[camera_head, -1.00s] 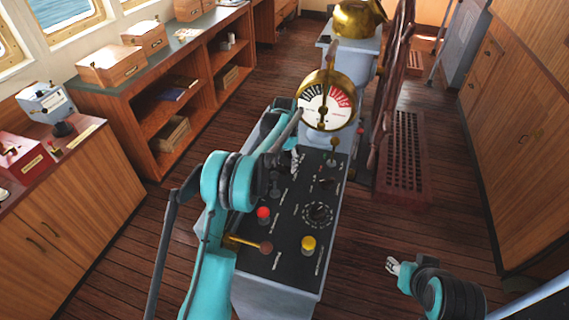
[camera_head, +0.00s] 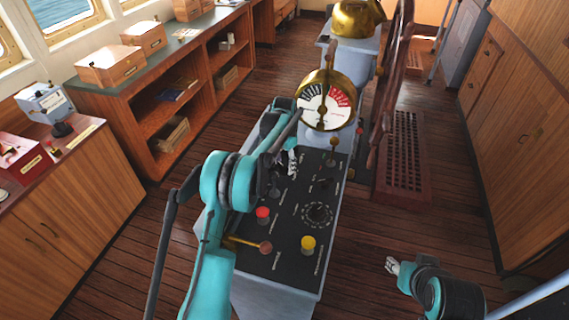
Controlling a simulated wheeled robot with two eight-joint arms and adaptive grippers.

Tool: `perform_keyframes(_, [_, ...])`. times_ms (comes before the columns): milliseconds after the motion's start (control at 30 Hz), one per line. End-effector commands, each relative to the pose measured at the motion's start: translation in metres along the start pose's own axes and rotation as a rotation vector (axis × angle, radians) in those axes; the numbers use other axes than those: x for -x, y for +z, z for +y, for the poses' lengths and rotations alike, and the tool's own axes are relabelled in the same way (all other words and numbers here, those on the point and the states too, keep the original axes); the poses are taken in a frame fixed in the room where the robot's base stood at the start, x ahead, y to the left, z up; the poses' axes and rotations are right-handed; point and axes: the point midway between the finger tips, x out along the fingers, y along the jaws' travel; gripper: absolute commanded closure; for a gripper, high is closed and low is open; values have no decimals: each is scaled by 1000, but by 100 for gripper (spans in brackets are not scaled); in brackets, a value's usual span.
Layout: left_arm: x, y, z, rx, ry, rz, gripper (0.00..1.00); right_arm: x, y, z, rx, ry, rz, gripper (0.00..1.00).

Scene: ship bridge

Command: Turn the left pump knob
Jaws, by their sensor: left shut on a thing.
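The control console (camera_head: 285,285) stands in the middle, with a black top panel. My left gripper (camera_head: 291,163) is at the panel's far left part, shut on a small knob there that the fingers and my arm mostly hide; I take it to be the left pump knob. A dark knob (camera_head: 323,185) stands to the right of the gripper, apart from it. My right gripper (camera_head: 392,265) hangs to the right of the console over the floor, away from the panel; its fingers are too small to tell open or shut.
The panel also has a red button (camera_head: 263,215), a yellow button (camera_head: 308,243), a round dial (camera_head: 318,214) and a brass lever (camera_head: 248,244). A brass telegraph dial (camera_head: 326,103) rises behind it. A ship's wheel (camera_head: 388,90) stands beyond.

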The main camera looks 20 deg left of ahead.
Motion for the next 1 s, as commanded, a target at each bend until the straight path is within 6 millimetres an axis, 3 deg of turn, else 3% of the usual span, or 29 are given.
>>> perform_keyframes(67, [1, 0, 0, -1, -1, 1, 76, 0, 0, 0, 0, 0, 0, 60])
perform_keyframes(100, [0, 0, 0, -1, -1, 1, 44, 0, 0, 0, 0, 0, 0, 60])
perform_keyframes(133, [1, 0, 0, -1, -1, 1, 38, 0, 0, 0, 0, 0, 0, 60])
perform_keyframes(433, [1, 0, 0, 0, -1, 0, 38, 0, 0, 0, 0, 0, 0, 60])
perform_keyframes(567, [12, 0, 0, 0, -1, 0, 38, 0, 0, 0, 0, 0, 0, 60])
perform_keyframes(1000, [100, 0, 0, 0, -1, 0, 38, 0, 0, 0, 0, 0, 0, 60])
